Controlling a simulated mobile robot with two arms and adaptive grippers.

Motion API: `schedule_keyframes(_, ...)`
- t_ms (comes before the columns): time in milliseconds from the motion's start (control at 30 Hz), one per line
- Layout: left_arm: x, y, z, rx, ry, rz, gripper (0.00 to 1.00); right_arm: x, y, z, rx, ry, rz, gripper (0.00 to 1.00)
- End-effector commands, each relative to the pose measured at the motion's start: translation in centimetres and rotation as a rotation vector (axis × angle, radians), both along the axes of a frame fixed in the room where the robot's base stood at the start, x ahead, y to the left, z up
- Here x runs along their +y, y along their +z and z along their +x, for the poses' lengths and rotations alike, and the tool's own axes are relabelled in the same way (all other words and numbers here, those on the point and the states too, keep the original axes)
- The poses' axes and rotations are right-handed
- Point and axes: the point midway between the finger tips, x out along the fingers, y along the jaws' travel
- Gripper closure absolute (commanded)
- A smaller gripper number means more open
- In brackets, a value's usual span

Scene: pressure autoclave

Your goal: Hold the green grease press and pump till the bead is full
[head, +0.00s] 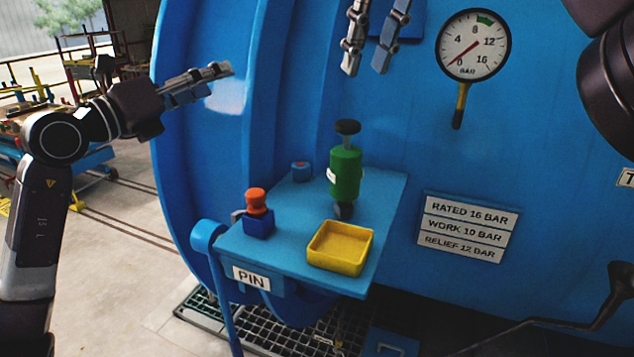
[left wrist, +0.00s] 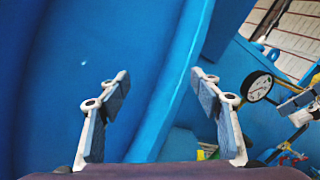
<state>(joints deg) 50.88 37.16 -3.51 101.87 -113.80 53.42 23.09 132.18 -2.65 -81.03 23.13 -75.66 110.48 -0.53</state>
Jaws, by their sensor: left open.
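The green grease press (head: 345,174) stands upright on a blue shelf (head: 297,245), with a black knob on a rod above it and a dark piece at its foot. I cannot make out a bead. My left gripper (head: 218,77) is to the upper left of the press, clear of it, and points right. In the left wrist view its two fingers (left wrist: 162,80) are spread with nothing between them. My right gripper (head: 367,70) hangs fingers down above the press, with an empty gap between its fingers.
A yellow tray (head: 346,268), a red-topped plunger on a blue block (head: 258,223) and a small blue knob (head: 301,171) are on the shelf. A pressure gauge (head: 474,45) is on the blue vessel wall, its needle near 0. A dark crank handle (head: 616,285) is at lower right.

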Motion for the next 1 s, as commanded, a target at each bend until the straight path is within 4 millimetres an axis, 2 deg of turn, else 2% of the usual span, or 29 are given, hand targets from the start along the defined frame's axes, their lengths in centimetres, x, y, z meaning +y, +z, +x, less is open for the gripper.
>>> schedule_keyframes(33,-3.0,-0.4,-0.9,0.007,-0.031,0.066,0.41,0.0,0.0,0.0,0.000,0.000,0.000,0.71)
schedule_keyframes(200,-11.8,-3.8,-4.6,0.048,-0.115,0.302,0.41,0.0,0.0,0.0,0.000,0.000,0.000,0.71)
schedule_keyframes(300,-15.6,-6.4,-7.0,0.065,-0.147,0.435,0.41,0.0,0.0,0.0,0.000,0.000,0.000,0.71)
schedule_keyframes(400,-18.2,-8.8,-9.2,0.078,-0.168,0.542,0.41,0.0,0.0,0.0,0.000,0.000,0.000,0.71)
schedule_keyframes(533,-20.0,-11.1,-11.2,0.086,-0.180,0.640,0.41,0.0,0.0,0.0,0.000,0.000,0.000,0.71)
schedule_keyframes(700,-20.9,-12.6,-12.3,0.091,-0.185,0.696,0.41,0.0,0.0,0.0,0.000,0.000,0.000,0.71)
schedule_keyframes(833,-21.6,-13.2,-11.7,0.094,-0.188,0.702,0.41,0.0,0.0,0.0,0.000,0.000,0.000,0.71)
schedule_keyframes(1000,-23.1,-14.1,-9.7,0.093,-0.188,0.700,0.41,0.0,0.0,0.0,0.000,0.000,0.000,0.71)
